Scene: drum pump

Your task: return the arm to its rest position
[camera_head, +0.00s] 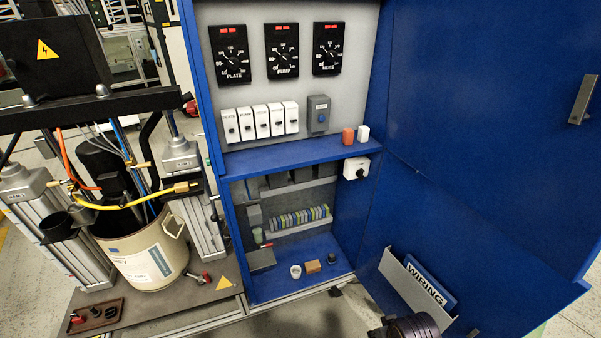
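A dark, rounded part at the bottom edge, right of centre, looks like a piece of one of my arms. It is cut off by the frame, and no gripper fingers can be made out on it. Neither my left nor my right gripper shows in the head view. Nothing is seen held.
The blue control cabinet (290,152) stands open, with its door (490,120) spread to the right and a wiring folder (430,283) in the door pocket. The drum (147,252) stands under the pump at left. Small parts lie on the cabinet floor. Grey floor shows at bottom centre.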

